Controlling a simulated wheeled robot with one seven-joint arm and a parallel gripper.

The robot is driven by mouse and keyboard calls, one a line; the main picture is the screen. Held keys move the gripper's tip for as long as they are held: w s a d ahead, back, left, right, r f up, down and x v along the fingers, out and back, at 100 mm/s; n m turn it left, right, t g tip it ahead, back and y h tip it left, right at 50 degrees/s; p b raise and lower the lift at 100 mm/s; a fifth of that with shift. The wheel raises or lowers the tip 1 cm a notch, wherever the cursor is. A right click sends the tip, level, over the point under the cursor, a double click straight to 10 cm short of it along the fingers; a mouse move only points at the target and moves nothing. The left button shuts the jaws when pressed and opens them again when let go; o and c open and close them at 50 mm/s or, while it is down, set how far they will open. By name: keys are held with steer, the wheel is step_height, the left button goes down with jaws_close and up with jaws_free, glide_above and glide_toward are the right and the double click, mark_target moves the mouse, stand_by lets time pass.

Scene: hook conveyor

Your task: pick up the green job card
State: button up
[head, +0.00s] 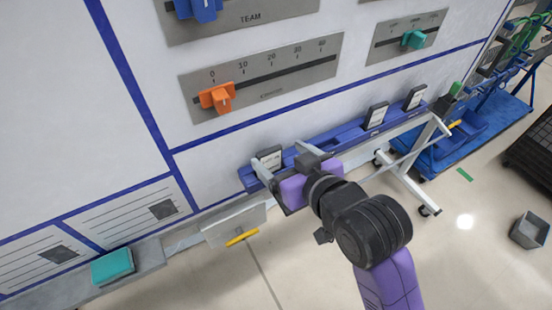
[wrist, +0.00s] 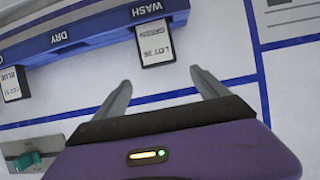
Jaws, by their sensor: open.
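No card is visibly green in colour. Several dark-framed cards with white labels hang on a blue rail (head: 335,139). One card (head: 270,157) is at the rail's left end; in the wrist view a card (wrist: 155,50) hangs below the word WASH, its label reading LOT 26 with a smaller line I cannot read. Another card (wrist: 14,84), labelled BLUE, hangs further left in that view. My gripper (head: 280,160) is open at the left end of the rail. In the wrist view its fingertips (wrist: 162,84) lie either side of the LOT 26 card's lower end, apart from it.
Two more cards (head: 377,114) (head: 416,97) hang further right on the rail. A wall board above carries an orange slider (head: 217,97) and a teal slider (head: 413,39). A teal block (head: 112,265) sits on a ledge at lower left. A grey bin (head: 529,230) stands on open floor at right.

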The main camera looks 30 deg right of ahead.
mark_target(271, 159)
steer(key=shift+g, duration=0.5)
steer(key=w+f, duration=0.5)
steer(key=f, duration=0.1)
steer(key=shift+w+p, duration=0.35)
steer(key=shift+p, duration=0.05)
steer(key=c, duration=1.4)
steer(key=shift+c, duration=0.3)
steer(key=shift+s, duration=0.1)
